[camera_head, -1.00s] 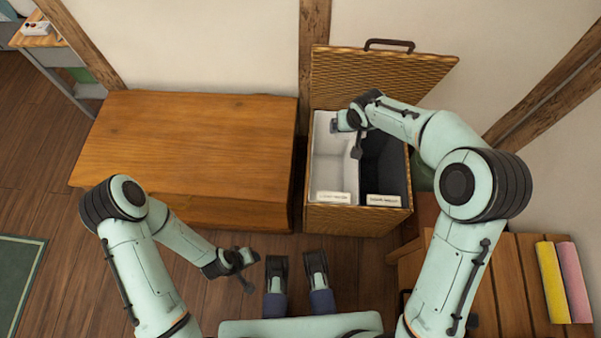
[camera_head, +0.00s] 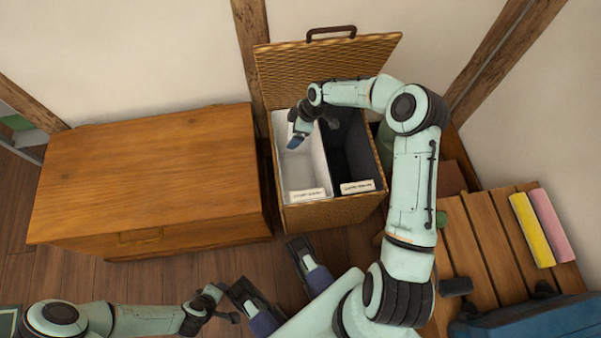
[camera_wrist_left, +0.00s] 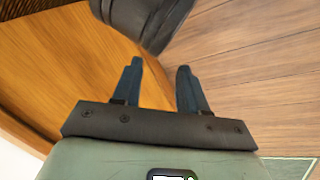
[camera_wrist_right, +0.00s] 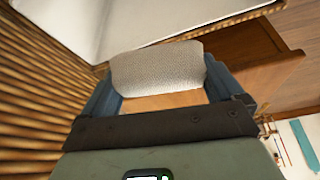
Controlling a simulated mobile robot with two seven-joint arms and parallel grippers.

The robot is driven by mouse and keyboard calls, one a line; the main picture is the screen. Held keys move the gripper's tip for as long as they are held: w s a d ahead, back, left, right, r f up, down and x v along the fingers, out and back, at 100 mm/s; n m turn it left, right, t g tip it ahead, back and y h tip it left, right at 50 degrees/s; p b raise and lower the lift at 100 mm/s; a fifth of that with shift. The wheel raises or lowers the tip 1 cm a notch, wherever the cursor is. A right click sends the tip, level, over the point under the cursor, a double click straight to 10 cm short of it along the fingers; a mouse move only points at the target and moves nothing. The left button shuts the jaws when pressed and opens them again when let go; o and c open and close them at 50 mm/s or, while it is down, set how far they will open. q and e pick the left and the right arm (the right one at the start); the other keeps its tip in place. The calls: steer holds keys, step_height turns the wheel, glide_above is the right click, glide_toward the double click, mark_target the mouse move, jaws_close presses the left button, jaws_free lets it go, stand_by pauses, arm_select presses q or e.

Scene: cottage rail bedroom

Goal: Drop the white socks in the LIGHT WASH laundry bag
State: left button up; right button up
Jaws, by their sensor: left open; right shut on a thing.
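The white socks (camera_wrist_right: 157,68) show as a pale rolled bundle between the fingers of my right gripper (camera_wrist_right: 157,82) in the right wrist view. In the head view my right gripper (camera_head: 296,143) is above the white left-hand bag (camera_head: 308,168) of the open wicker hamper, and I cannot make out the socks there. The white bag has a label (camera_head: 306,194) on its front, too small to read clearly. My left gripper (camera_head: 214,300) is open and empty, low and left of the hamper; its spread fingers (camera_wrist_left: 159,68) show in the left wrist view.
A dark bag (camera_head: 353,160) fills the hamper's right side. The raised wicker lid (camera_head: 330,68) stands behind it. A wooden chest (camera_head: 145,175) is to the left. A slatted bench (camera_head: 480,245) with yellow and pink rolls (camera_head: 532,230) is at the right.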

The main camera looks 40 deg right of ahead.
arm_select(q)
step_height(320, 180, down, 6)
steer(key=a+b, duration=0.2)
steer(key=b, duration=0.1)
steer(key=shift+s+r+g+b, duration=0.2)
steer(key=shift+s+g+b, duration=0.1)
steer(key=shift+s+b, duration=0.1)
arm_select(e)
steer(key=s+d+f+n, duration=0.1)
steer(key=d+f, duration=0.2)
steer(key=f, duration=0.3)
steer(key=shift+f, duration=0.35)
arm_select(q)
steer(key=shift+a, duration=0.1)
arm_select(e)
steer(key=o, duration=0.7)
steer(key=shift+c, duration=0.2)
arm_select(q)
steer(key=shift+y, duration=0.3)
arm_select(e)
steer(key=shift+d+r, duration=0.1)
